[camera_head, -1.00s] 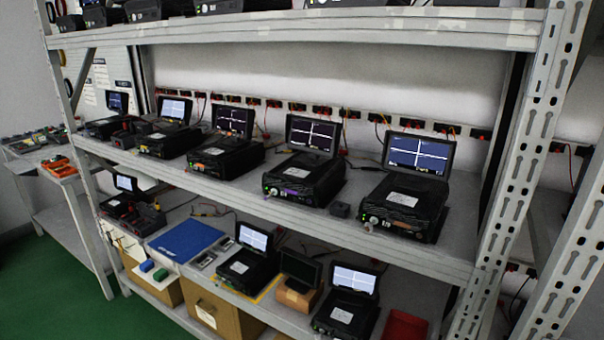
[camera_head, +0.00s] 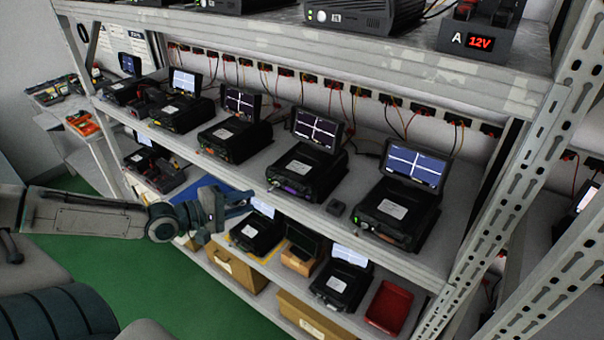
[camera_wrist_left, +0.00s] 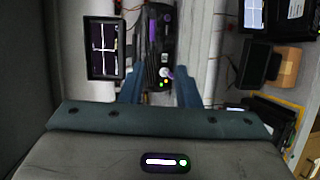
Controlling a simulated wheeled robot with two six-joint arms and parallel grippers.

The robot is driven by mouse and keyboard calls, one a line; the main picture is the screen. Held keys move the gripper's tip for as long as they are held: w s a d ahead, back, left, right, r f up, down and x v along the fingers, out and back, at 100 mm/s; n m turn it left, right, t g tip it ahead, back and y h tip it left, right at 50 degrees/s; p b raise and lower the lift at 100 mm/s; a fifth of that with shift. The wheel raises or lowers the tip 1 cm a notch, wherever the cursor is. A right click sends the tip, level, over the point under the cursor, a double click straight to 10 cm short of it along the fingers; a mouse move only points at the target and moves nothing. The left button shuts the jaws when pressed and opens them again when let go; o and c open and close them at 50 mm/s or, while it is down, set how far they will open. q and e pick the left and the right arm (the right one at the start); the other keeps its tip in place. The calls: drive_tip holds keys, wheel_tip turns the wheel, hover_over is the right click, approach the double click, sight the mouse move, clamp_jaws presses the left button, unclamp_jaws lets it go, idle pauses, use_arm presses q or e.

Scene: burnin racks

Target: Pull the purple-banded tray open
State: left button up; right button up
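The purple-banded tray (camera_head: 290,189) is the front of a black box unit with a raised screen on the middle shelf in the head view. In the left wrist view, the same black unit (camera_wrist_left: 154,40) lies ahead, with its purple band at the upper right and a lit knob and small lights lower down. My left gripper (camera_head: 249,199) is in front of the shelf, left of the unit in the head view. In the left wrist view, its two fingers (camera_wrist_left: 158,84) are apart with nothing held between them. My right gripper is not in view.
Similar black units stand on both sides, including one at the right (camera_head: 395,208). The lower shelf holds more units, a red bin (camera_head: 389,306) and boxes. A perforated upright (camera_head: 535,165) stands at the right.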

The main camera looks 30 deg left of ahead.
sight(287, 189)
use_arm(q)
drive_tip(key=b+x, duration=0.3)
drive_tip(key=r+b+x, duration=0.1)
drive_tip(key=b+x, duration=0.2)
drive_tip(key=b, duration=0.1)
drive_tip(key=b+x, duration=0.3)
drive_tip(key=b, duration=0.1)
drive_tip(key=shift+d+r, duration=0.25)
drive_tip(key=shift+d, duration=0.15)
drive_tip(key=shift+x, duration=1)
drive_tip(key=shift+s+d, duration=0.1)
drive_tip(key=shift+c, duration=0.2)
clamp_jaws()
